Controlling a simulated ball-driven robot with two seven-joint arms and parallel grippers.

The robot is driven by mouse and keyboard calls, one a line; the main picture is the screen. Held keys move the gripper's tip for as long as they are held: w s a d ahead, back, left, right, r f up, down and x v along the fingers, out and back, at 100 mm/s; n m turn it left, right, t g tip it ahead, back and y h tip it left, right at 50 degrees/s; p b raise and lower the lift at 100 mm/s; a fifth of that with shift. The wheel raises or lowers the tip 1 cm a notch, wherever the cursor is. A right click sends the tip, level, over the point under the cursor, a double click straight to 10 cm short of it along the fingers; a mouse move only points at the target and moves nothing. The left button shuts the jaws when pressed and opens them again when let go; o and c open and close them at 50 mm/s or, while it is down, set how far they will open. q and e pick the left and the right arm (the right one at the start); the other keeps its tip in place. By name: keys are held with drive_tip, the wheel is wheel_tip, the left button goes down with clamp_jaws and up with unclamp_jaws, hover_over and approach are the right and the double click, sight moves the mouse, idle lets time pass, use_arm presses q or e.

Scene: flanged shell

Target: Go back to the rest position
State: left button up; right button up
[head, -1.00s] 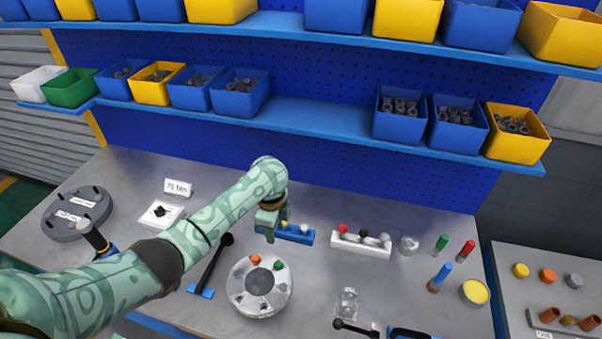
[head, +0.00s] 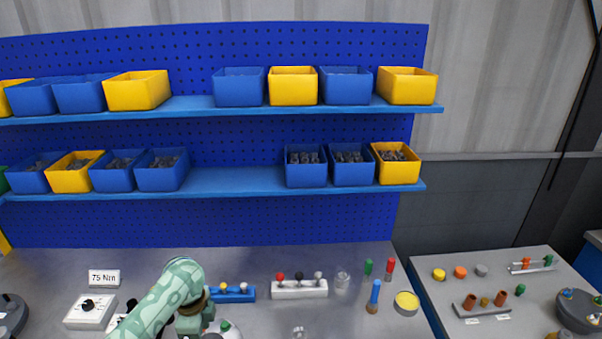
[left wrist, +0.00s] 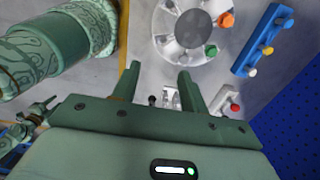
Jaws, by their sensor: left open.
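My left gripper (head: 190,326) shows at the bottom of the head view, above the bench and partly cut off by the frame edge. In the left wrist view its two fingers (left wrist: 158,86) are apart with nothing between them. The round pale flanged shell (left wrist: 165,42) lies beyond the fingertips, apart from them. It carries an orange plug (left wrist: 226,20) and a green plug (left wrist: 210,51). In the head view only a sliver of the shell (head: 230,333) shows beside my gripper. My right gripper is not seen.
A blue rack (head: 234,295) and a white rack (head: 300,290) with colored knobs stand behind the gripper. A torque box (head: 90,311) is at left. Shelves of bins (head: 240,181) rise behind. A second table (head: 460,272) holds small parts at right.

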use_arm(q)
drive_tip(key=s+d+n+t, duration=0.3)
drive_tip(key=s+n+t, duration=0.1)
drive_tip(key=s, duration=0.8)
drive_tip(key=s+a+r+n+t+y, duration=0.3)
drive_tip(key=s+a+r+n+y, duration=0.25)
drive_tip(key=s+a+r, duration=0.55)
drive_tip(key=s+d+f+n+g+h+b, duration=0.15)
drive_tip(key=f+b, duration=0.35)
drive_tip(key=f, duration=1)
drive_tip(key=s+d+f+g+h+b, duration=0.1)
drive_tip(key=s+d+f+b, duration=0.25)
drive_tip(key=f, duration=1.05)
drive_tip(key=s+d+f+g+h+b, duration=0.15)
drive_tip(key=f+b, duration=0.35)
drive_tip(key=f, duration=1)
drive_tip(key=s+f+n+g+h+b, duration=0.1)
drive_tip(key=s+f+b, duration=0.8)
drive_tip(key=s+f, duration=0.9)
wheel_tip(320, 180, down, 4)
drive_tip(key=shift+s+r+n+g, duration=0.1)
drive_tip(key=shift+s+n+g, duration=0.3)
drive_tip(key=shift+n, duration=0.6)
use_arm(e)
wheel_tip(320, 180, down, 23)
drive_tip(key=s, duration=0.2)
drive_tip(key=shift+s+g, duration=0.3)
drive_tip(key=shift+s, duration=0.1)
